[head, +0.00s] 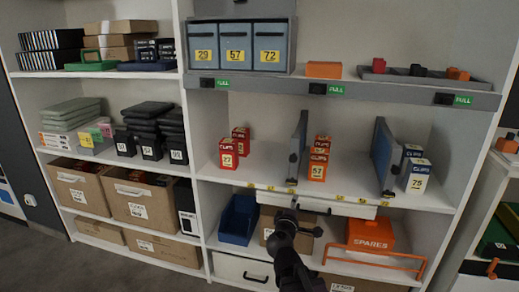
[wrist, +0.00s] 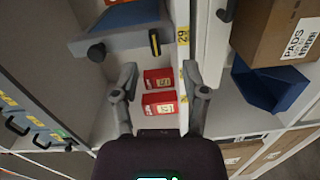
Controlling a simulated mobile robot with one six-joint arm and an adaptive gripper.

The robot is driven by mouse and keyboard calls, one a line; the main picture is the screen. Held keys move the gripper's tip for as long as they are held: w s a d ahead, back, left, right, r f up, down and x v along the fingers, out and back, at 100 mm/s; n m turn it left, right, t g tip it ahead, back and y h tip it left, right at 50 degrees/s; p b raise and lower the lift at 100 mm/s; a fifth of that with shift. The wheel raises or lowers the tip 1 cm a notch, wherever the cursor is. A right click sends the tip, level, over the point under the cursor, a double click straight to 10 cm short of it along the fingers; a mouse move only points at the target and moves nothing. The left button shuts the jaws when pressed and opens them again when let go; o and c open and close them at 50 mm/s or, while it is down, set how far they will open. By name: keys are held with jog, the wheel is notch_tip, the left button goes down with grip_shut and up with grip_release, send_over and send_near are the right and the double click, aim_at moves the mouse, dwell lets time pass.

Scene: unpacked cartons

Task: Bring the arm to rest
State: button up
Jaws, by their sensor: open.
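My gripper (wrist: 160,82) is open in the wrist view, its two grey fingers spread apart with nothing held between them. Two red clips boxes (wrist: 158,103) show in the gap between the fingers, standing on the shelf beyond. In the head view my dark arm rises from the bottom edge, and my gripper (head: 296,212) is in front of the shelf's front edge, by a pale flap or drawer front (head: 318,206). The fingertips are small and partly hidden there.
A blue bin (head: 239,219) and an orange SPARES box (head: 370,234) are below.

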jog(key=s+d+f+m+g+h, duration=0.1)
jog(key=s+d+f+m+g, duration=0.5)
jog(key=d+f+m+g, duration=0.3)
jog(key=s+a+f+m+g+y+p, duration=0.1)
jog(key=s+a+f+m+g+y, duration=0.3)
jog(key=s+a+f+g+y, duration=0.55)
notch_tip(320, 180, up, 37)
jog(key=s+d+t+h+p, duration=0.1)
jog(key=d+t+h+p, duration=0.1)
jog(key=p, duration=3.3)
jog(key=shift+s+d+f, duration=0.1)
jog(key=shift+s, duration=0.05)
